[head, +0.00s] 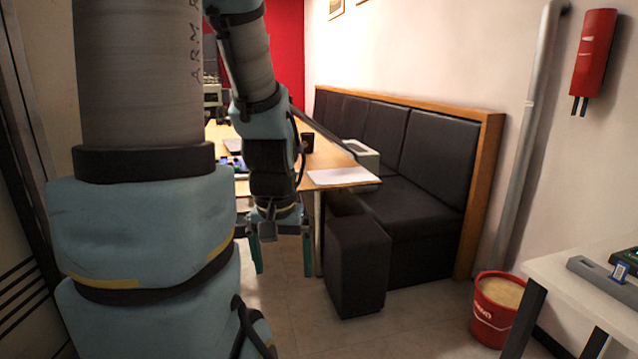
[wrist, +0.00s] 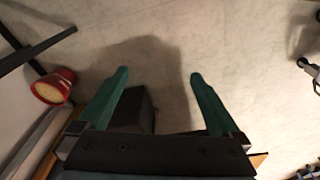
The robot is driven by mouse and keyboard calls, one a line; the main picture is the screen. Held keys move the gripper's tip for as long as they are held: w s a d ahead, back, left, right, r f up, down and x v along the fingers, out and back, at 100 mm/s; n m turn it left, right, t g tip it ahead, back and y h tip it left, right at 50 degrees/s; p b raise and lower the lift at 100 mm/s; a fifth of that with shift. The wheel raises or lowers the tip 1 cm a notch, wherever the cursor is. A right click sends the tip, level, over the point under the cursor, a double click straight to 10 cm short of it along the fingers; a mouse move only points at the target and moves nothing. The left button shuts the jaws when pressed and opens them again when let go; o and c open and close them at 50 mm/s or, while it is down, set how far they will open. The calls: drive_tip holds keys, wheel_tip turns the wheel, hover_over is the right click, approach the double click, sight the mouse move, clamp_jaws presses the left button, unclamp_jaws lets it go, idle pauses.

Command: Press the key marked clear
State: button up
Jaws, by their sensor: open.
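My gripper (head: 282,250) hangs pointing down in front of the wooden table, with its two teal fingers apart and nothing between them. The wrist view also shows my gripper (wrist: 158,75) open above bare floor. No key marked clear can be made out in either view.
A white table (head: 560,278) stands at the right, with a red bucket (head: 497,308) beside it. A dark padded bench (head: 415,215) and black stool (head: 357,265) are in the middle. The wooden table (head: 335,170) holds papers and a cup. Floor (head: 420,325) in front is clear.

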wheel_tip(320, 180, up, 6)
drive_tip(key=p, duration=0.4)
